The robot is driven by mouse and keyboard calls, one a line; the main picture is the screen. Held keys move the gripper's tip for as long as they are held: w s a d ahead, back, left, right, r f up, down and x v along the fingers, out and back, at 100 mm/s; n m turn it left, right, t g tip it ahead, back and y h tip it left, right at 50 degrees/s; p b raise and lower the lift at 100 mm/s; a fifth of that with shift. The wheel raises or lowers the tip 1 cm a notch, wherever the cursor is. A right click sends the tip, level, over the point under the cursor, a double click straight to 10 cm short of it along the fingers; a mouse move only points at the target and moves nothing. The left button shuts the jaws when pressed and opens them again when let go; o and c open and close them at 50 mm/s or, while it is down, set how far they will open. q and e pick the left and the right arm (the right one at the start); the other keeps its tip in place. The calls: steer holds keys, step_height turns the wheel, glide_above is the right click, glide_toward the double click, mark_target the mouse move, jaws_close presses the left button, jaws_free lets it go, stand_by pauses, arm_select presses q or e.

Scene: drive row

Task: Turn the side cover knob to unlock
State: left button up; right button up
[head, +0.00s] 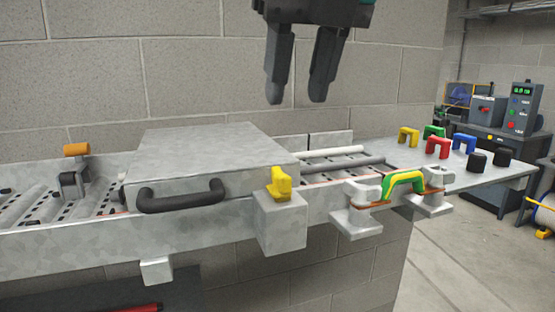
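The yellow knob (280,183) sits on top of a grey block (281,222) at the front right corner of the grey cover (215,147). The cover lies flat over the conveyor and has a black handle (180,196) on its front. My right gripper (296,98) hangs in from the top of the head view, fingers pointing down. Its two fingers are apart with nothing between them. In the picture it is above the knob, clear of it. My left gripper does not show.
An orange-topped lever (76,150) stands left of the cover. A green and yellow handle (404,181) bridges two grey brackets right of the knob. Several coloured handles and black knobs lie on the right-hand table (452,176). A block wall (130,80) stands behind.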

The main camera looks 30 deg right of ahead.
mark_target(281, 170)
steer(key=b+x, duration=0.1)
steer(key=x, duration=1)
steer(key=shift+w+f, duration=0.1)
steer(key=shift+f, duration=0.2)
jaws_close()
